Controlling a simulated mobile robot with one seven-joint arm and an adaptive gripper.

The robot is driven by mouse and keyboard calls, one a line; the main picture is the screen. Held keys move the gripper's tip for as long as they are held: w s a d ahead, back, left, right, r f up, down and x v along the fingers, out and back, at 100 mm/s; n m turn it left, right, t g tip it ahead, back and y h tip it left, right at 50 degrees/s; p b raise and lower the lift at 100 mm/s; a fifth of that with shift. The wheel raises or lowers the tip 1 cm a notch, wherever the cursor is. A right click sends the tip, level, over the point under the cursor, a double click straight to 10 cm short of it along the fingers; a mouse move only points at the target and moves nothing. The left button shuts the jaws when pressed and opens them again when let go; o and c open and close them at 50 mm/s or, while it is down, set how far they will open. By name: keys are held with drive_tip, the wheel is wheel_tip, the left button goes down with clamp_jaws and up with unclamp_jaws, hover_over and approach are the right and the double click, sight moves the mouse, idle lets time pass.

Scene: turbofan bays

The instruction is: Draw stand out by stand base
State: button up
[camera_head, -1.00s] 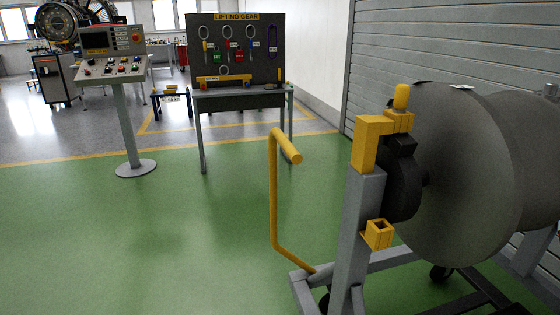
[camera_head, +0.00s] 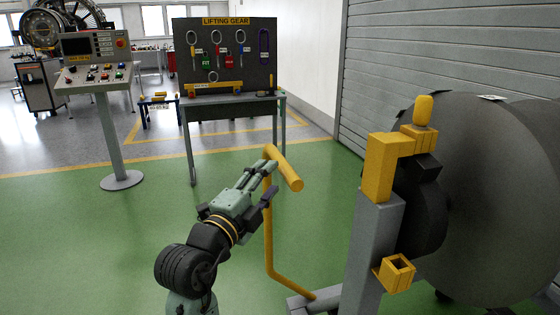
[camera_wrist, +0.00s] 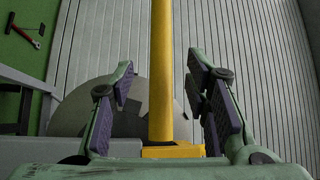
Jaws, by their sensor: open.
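The stand is a grey frame (camera_head: 365,250) at the right with yellow brackets. A yellow bent handle (camera_head: 270,245) rises from its base, with a thick cross grip (camera_head: 284,168) on top. The stand carries a big grey drum (camera_head: 490,200). My gripper (camera_head: 267,180) is at the upper part of the handle, fingers pointing towards it. In the wrist view my gripper (camera_wrist: 160,90) is open, with a yellow bar (camera_wrist: 161,70) between the two fingers. Gaps show on both sides of the bar. The stand's wheels are mostly hidden.
A lifting gear board and table (camera_head: 235,100) stand behind the handle. A control console (camera_head: 95,75) stands at the left. A grey shutter wall (camera_head: 400,60) is behind the drum. Open green floor (camera_head: 80,250) lies at left. A red hammer-like tool (camera_wrist: 30,38) shows in the wrist view.

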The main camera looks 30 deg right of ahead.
sight(281, 164)
drive_tip(key=p+x, duration=0.1)
drive_tip(key=x, duration=0.6)
drive_tip(key=shift+w+d+r+p, duration=0.1)
drive_tip(key=shift+w+d+p, duration=0.1)
drive_tip(key=shift+p, duration=0.2)
drive_tip(key=shift+a, duration=0.1)
drive_tip(key=shift+c, duration=0.4)
clamp_jaws()
